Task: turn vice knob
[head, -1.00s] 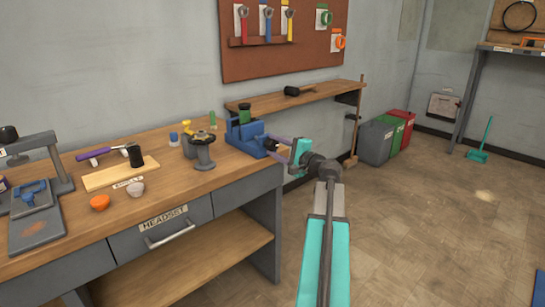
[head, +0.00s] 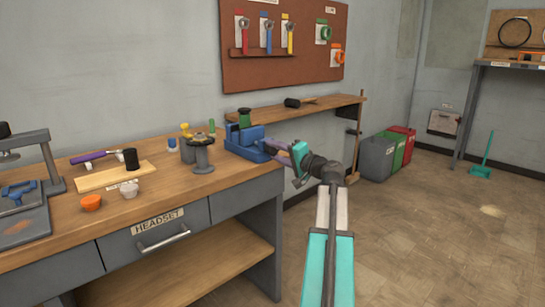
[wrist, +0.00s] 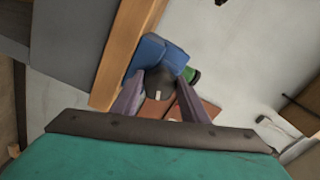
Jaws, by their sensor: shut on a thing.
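The blue vice (head: 246,143) is fixed at the right end of the wooden workbench, with a green cylinder (head: 245,118) at its top. In the wrist view the vice body (wrist: 152,52) lies beyond the fingers. The dark round vice knob (wrist: 160,82), with a pale mark on it, faces the wrist camera. My gripper (wrist: 158,97) has its two purple fingers on either side of the knob, shut on it. In the head view my gripper (head: 276,148) reaches the vice's right side from the right, and the knob is hard to make out.
A wooden shelf (head: 330,109) runs behind the vice. Open floor lies right of my arm.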

